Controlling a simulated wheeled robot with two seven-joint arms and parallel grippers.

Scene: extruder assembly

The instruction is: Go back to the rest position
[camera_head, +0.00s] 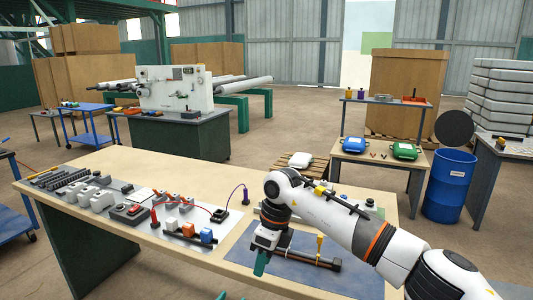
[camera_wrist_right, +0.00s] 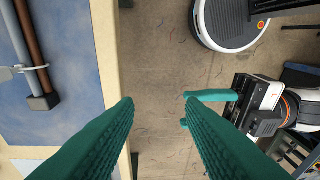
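My right gripper (camera_head: 262,262) hangs over the front part of the workbench in the head view, its teal fingers pointing down. In the right wrist view the right gripper (camera_wrist_right: 160,108) has its fingers wide apart with only floor between them, just beyond the bench edge (camera_wrist_right: 108,60). My left gripper shows in part at the bottom of the head view (camera_head: 233,296) and at the right of the right wrist view (camera_wrist_right: 205,110). Its teal fingers are apart, with nothing seen between them; one is partly hidden by a right finger.
A blue mat (camera_head: 232,254) on the bench (camera_head: 140,162) bears a dark rod (camera_head: 310,258) with a yellow-handled tool (camera_head: 319,244). Grey and brown tubes (camera_wrist_right: 30,45) show close up. Small parts and a red cable (camera_head: 195,206) lie left. A blue barrel (camera_head: 449,185) stands right.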

